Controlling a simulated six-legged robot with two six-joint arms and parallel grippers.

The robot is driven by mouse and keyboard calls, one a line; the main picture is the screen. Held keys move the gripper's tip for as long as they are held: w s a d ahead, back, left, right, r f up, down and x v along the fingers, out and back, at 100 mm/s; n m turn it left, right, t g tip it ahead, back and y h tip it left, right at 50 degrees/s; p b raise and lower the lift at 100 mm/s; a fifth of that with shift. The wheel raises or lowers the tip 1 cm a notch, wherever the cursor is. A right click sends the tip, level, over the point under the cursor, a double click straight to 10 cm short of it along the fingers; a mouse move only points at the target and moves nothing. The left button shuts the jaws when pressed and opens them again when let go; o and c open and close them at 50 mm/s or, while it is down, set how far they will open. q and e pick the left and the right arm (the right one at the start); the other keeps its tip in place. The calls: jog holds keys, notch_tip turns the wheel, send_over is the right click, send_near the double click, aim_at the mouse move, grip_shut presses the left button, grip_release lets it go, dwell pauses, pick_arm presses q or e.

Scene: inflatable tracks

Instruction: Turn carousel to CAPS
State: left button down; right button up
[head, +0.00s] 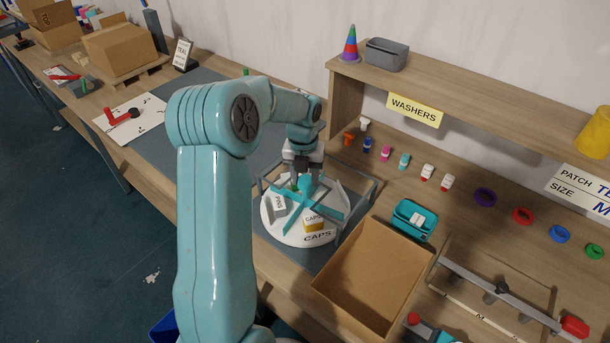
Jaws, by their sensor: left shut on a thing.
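The carousel (281,232) is a round white turntable with teal divider arms, standing on a dark mat inside a low frame. Its front edge carries the word CAPS. A white box (279,205) with lettering lies in the left compartment. My left gripper (305,181) points down over the middle of the carousel and is shut on the teal hub (304,186). The fingertips partly hide the hub. My right gripper does not show.
An open cardboard box (373,263) stands just right of the carousel, with a teal bin (413,219) behind it. A shelf (450,88) with a WASHERS sign (414,109) runs along the back. Coloured caps and rings lie beneath it. The dark mat (190,125) on the left is mostly clear.

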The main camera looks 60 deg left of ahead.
pick_arm(q)
jog(key=shift+d+m, duration=0.1)
jog(key=shift+m, duration=0.6)
jog(key=shift+s, duration=0.1)
jog(key=c, duration=0.6)
grip_release()
notch_tip(320, 180, up, 5)
jog(key=shift+f, duration=0.1)
notch_tip(320, 180, up, 7)
jog(key=p, duration=0.5)
jog(key=shift+s, duration=0.1)
